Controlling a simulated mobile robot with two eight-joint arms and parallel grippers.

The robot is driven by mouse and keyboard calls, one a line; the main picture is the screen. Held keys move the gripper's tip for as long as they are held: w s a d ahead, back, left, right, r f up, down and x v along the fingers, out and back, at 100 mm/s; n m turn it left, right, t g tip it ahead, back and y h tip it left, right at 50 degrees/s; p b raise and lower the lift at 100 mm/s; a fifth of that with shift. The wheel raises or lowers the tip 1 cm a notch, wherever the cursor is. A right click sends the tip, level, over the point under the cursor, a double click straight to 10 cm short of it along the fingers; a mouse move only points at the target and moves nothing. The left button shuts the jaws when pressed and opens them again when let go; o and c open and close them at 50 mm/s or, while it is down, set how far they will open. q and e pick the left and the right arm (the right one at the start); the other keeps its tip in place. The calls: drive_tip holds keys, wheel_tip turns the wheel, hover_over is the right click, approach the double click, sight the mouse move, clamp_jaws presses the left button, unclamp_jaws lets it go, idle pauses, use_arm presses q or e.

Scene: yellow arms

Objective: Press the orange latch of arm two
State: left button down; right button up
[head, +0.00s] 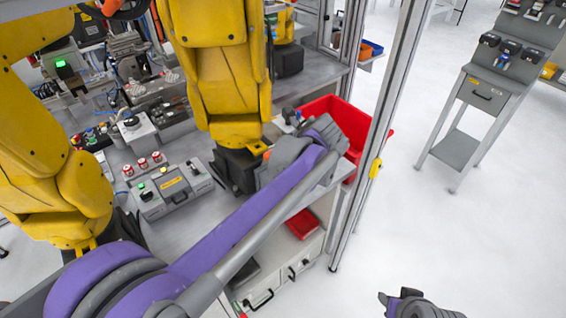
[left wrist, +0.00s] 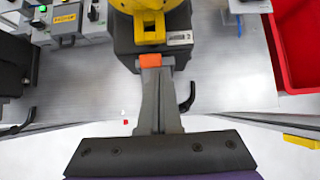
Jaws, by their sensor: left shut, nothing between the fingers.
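A yellow robot arm (head: 228,85) stands on a dark base on the bench, in the middle of the head view; I take it as arm two. In the left wrist view its yellow foot (left wrist: 149,28) sits on a dark block with a small pale label (left wrist: 180,38). A small orange piece (left wrist: 150,60), apparently the latch, shows on the front of that base. My left gripper (left wrist: 153,72) is shut and empty, its fingertips right at the orange piece; I cannot tell whether they touch. My right gripper (head: 398,300) is low in the head view, away from the bench.
A second yellow arm (head: 55,170) stands at the left. A grey control box (head: 170,188) with a yellow label is left of the base. A red bin (head: 376,135) lies behind my left wrist. A metal frame post (head: 375,145) rises at the bench's right; open floor lies beyond.

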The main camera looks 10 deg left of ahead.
use_arm(q)
drive_tip(key=shift+r+p, duration=0.35)
drive_tip(key=shift+r, duration=0.4)
use_arm(e)
drive_tip(key=shift+w+r, duration=0.25)
drive_tip(key=shift+r, duration=0.2)
use_arm(q)
drive_tip(key=shift+s+d+f, duration=0.1)
use_arm(e)
drive_tip(key=shift+s, duration=0.1)
